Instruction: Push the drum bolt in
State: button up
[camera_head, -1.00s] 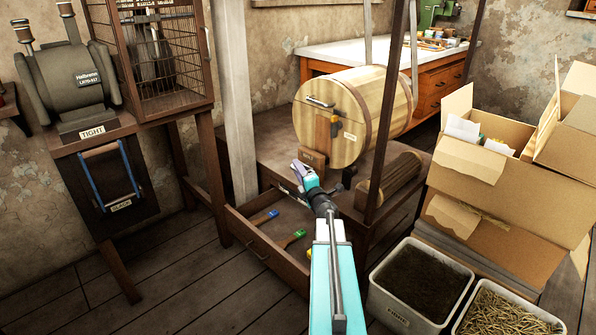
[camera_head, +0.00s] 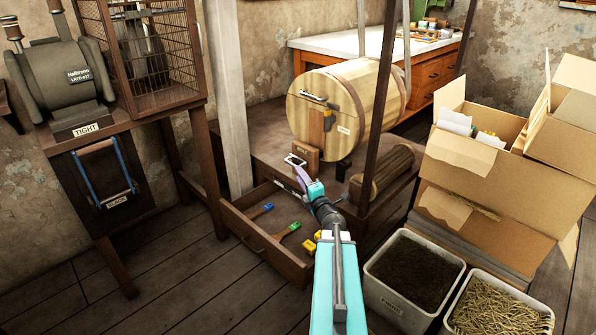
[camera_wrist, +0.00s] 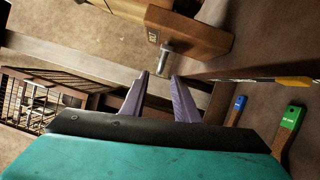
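The wooden drum (camera_head: 345,110) lies on its side on a low bench, its round end facing me. A wooden block labelled BOLT (camera_head: 304,155) stands below its face. In the wrist view the block (camera_wrist: 195,30) is at the top, with the short silver bolt (camera_wrist: 164,59) sticking out of it. My gripper (camera_head: 297,166) is in front of the block, low by the drum. In the wrist view its two purple fingers (camera_wrist: 160,78) are apart with nothing between them, and the bolt is just beyond their tips. I cannot tell whether they touch it.
An open drawer (camera_head: 262,240) under the bench holds blue-, green- and yellow-ended tools. A dark wooden post (camera_head: 381,100) stands right of my gripper, and a pale post (camera_head: 230,100) at left. Bins (camera_head: 413,275) and cardboard boxes (camera_head: 505,185) fill the right side.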

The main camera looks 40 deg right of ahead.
jog(key=shift+p+v, duration=0.65)
jog(key=shift+v, duration=2.15)
